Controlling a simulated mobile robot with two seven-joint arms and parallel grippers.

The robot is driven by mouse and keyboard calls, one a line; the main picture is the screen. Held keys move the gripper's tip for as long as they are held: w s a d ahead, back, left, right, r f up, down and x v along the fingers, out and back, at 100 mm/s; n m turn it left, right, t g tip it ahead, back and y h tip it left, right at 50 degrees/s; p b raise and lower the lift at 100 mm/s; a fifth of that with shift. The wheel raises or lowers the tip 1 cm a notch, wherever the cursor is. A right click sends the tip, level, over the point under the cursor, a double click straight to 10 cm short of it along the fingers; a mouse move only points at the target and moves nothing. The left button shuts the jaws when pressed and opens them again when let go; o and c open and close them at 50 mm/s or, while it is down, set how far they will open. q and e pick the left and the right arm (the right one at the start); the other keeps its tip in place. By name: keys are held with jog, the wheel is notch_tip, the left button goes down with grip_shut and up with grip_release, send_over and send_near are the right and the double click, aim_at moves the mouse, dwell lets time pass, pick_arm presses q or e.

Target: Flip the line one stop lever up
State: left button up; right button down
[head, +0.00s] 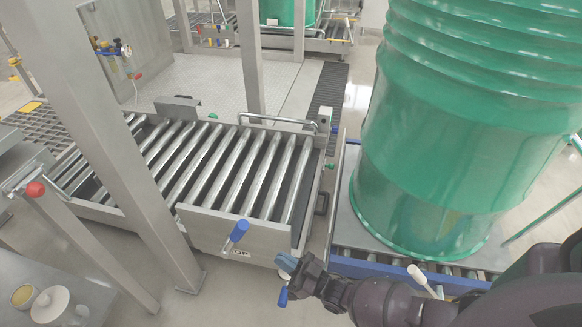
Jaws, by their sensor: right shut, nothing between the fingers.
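A lever with a blue grip (236,234) is mounted on the near end plate of the roller conveyor (222,226). It tilts, with its grip up and to the right. A partly hidden label (240,253) lies just below it. My right gripper (285,268) comes in from the lower right. It is shut and empty, to the right of the lever and a little lower in the picture, apart from it. A small blue piece (283,297) shows beside the gripper; I cannot tell what it belongs to. My left gripper is not in view.
A large green drum (430,150) stands on a blue-edged conveyor (365,268) at right. A white-tipped lever (420,277) is near my right arm. A steel post (120,150) rises left of the blue lever. A red knob (35,189) is at far left.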

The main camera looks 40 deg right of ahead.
aim_at(243, 233)
pick_arm(q)
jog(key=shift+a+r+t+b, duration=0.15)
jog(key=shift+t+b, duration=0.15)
jog(key=shift+b, duration=0.15)
pick_arm(e)
jog(key=x, duration=0.9)
jog(key=shift+w+a+r, duration=0.1)
jog(key=shift+w+r, duration=0.05)
jog(key=shift+r, duration=0.05)
